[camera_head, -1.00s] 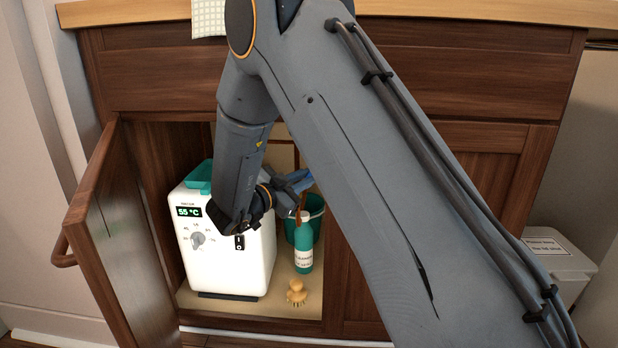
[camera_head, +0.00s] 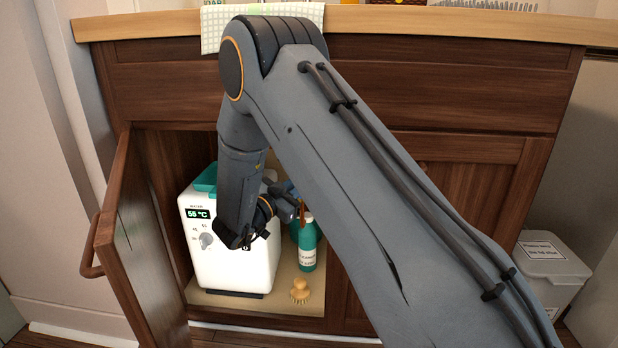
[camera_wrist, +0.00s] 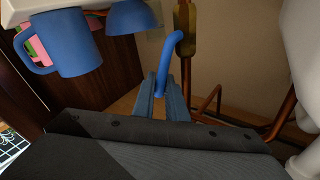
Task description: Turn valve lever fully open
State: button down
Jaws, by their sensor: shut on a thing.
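The blue valve lever (camera_wrist: 166,62) shows in the wrist view as a curved bar, its top bent right against a brass valve body (camera_wrist: 186,32). My gripper (camera_wrist: 162,88) is shut on the lever, with a finger on either side of its lower part. In the head view my gripper (camera_head: 292,208) is inside the open cabinet, right of the white water heater (camera_head: 232,268) and above the green bottle (camera_head: 307,246). A small patch of blue shows there, but my arm hides most of the valve. The lever's exact angle cannot be told.
A blue mug (camera_wrist: 70,42) and a blue bowl (camera_wrist: 132,16) show at the upper left in the wrist view. Copper pipes (camera_wrist: 285,118) run at right. The open cabinet door (camera_head: 140,240) stands left, and a wooden brush (camera_head: 300,290) lies on the cabinet floor.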

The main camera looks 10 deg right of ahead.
jog(key=c, duration=1.8)
grip_release()
jog(key=shift+a, duration=0.1)
jog(key=shift+o, duration=0.2)
jog(key=shift+d+b, duration=0.2)
jog(key=shift+b, duration=0.2)
